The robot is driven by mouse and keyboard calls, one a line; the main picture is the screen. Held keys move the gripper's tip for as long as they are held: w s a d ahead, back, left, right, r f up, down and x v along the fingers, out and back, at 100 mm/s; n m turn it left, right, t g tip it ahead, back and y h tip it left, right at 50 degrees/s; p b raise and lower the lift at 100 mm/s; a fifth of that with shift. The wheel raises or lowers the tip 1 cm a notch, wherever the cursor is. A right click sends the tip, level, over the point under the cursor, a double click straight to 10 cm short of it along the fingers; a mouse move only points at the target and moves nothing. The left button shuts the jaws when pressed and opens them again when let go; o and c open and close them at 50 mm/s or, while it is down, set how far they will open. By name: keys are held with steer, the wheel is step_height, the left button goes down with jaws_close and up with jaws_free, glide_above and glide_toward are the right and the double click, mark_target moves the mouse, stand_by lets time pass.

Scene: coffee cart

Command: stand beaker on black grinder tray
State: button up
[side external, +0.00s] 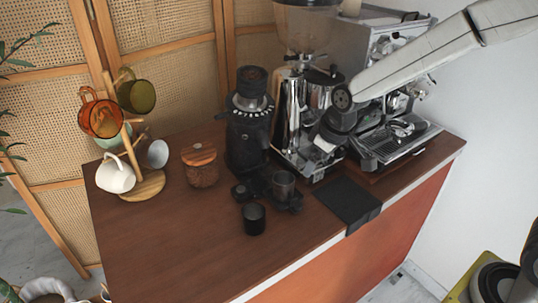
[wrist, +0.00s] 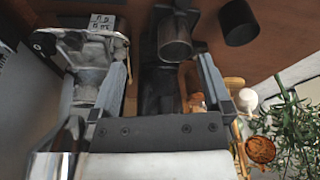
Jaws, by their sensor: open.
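A grey, open-topped beaker (side external: 284,184) stands upright at the front of the black grinder (side external: 247,135), over its black tray (side external: 292,206). The beaker also shows in the wrist view (wrist: 175,42), beyond my fingertips. A plain black cup (side external: 254,219) stands upright on the wooden counter in front of the tray; the wrist view shows it at upper right (wrist: 238,22). I cannot tell for sure which of the two cups the task means. My gripper (side external: 322,142) is open and empty, above and to the right of the grey beaker, in front of the espresso machine.
The chrome espresso machine (side external: 395,125) stands close on the right. A black mat (side external: 346,200) lies over the counter's front edge. A wooden-lidded jar (side external: 200,166) and a mug tree (side external: 144,185) with mugs stand left. The left front counter is clear.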

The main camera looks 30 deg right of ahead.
steer(key=s+d+f+m, duration=0.1)
steer(key=s+d+f, duration=0.1)
steer(key=s, duration=0.5)
steer(key=s+d+f+m, duration=0.1)
steer(key=s+d+m, duration=0.1)
steer(key=s, duration=0.5)
steer(key=shift+s+d+f+h, duration=0.15)
steer(key=shift+d+f+h, duration=0.25)
steer(key=shift+d, duration=0.35)
steer(key=shift+c, duration=0.2)
